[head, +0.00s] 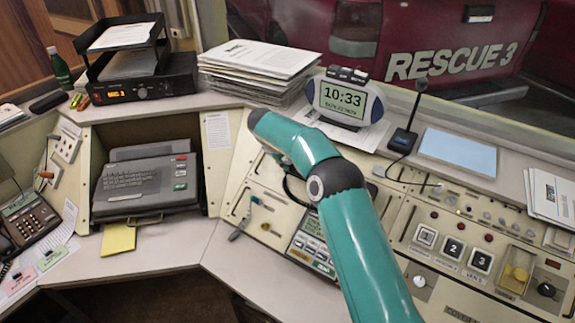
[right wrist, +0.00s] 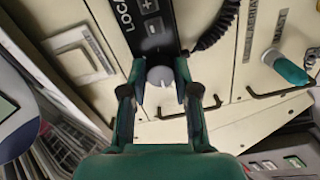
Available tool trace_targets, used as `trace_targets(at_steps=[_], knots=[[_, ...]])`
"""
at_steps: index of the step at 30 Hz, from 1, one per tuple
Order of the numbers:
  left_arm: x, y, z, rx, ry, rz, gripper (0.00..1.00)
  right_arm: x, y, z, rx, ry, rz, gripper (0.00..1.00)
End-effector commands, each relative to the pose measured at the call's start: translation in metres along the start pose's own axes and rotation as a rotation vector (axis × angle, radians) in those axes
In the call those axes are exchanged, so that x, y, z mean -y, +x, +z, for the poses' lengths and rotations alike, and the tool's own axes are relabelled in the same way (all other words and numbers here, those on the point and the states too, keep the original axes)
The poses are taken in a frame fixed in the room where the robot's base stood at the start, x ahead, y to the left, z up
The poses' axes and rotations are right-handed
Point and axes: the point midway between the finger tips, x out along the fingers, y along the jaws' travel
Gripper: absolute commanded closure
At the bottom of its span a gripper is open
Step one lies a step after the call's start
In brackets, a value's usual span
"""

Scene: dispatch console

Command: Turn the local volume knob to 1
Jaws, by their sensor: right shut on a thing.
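The local volume knob (right wrist: 160,76) is a small pale grey knob at the end of a dark strip marked "LOC", with plus and minus signs, in the right wrist view. My right gripper (right wrist: 160,84) has its two fingers on either side of the knob and is shut on it. The knob's setting and any number scale cannot be read. In the head view my teal right arm reaches across the middle of the console and hides the knob; the fingers cannot be made out there. My left gripper is not in view.
Close to the gripper in the right wrist view are a teal-tipped lever (right wrist: 288,68), a black coiled cord (right wrist: 218,22) and a dark bracket handle (right wrist: 282,88). In the head view a clock (head: 343,100), a desk microphone (head: 403,139) and a paper stack (head: 258,68) stand on the shelf behind.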

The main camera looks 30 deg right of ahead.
Motion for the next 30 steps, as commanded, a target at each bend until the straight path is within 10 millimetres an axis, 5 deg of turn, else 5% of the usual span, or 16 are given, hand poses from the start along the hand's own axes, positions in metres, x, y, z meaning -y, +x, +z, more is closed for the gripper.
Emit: trace_targets(at_steps=[12, 30], knots=[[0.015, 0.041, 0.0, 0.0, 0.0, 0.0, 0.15, 0.005, 0.004, 0.001, -0.016, 0.366, -0.008, 1.0], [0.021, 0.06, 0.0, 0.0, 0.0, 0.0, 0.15, 0.004, 0.002, 0.002, -0.026, 0.657, -0.013, 1.0]])
